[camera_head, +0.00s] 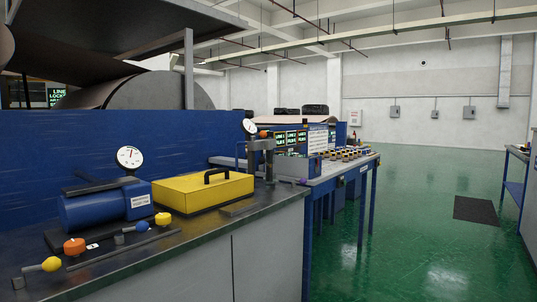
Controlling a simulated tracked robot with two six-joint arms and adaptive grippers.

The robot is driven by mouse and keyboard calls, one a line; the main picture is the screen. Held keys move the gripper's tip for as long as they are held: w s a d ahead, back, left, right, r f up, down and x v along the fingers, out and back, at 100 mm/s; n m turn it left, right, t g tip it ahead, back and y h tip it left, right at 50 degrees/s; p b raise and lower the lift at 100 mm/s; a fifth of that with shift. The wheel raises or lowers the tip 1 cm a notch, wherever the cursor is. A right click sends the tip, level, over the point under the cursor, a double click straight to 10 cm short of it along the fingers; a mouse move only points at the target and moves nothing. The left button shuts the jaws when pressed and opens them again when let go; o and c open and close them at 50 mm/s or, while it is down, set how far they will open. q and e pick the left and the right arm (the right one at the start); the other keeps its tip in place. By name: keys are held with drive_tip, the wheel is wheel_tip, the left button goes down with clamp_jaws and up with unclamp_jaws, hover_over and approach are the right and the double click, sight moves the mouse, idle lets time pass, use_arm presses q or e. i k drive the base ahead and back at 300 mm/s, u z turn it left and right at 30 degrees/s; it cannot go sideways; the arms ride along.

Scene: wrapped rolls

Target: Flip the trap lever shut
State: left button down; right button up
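No label marks out the trap lever, so I cannot tell which part it is. On the dark bench top (190,240) at the left are several small handles. A lever with a yellow knob (51,264) is at the front left, and an orange knob (74,246) sits behind it. A lever with a blue knob (142,226) and a yellow knob (163,219) are farther right. Behind them lies a blue cylinder (95,208) with a white dial gauge (130,157). Neither gripper is in view.
A yellow box (203,192) with a black handle stands on the bench, beside an upright post (269,160) with a small gauge. A blue wall panel (70,140) rises behind. A second table (345,170) holds several small items. The green floor (420,230) is open, with a dark mat (476,210).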

sight(261, 160)
drive_tip(key=z, duration=0.35)
drive_tip(key=i, duration=1.05)
drive_tip(key=z, duration=0.45)
drive_tip(key=i, duration=1)
drive_tip(key=u, duration=0.6)
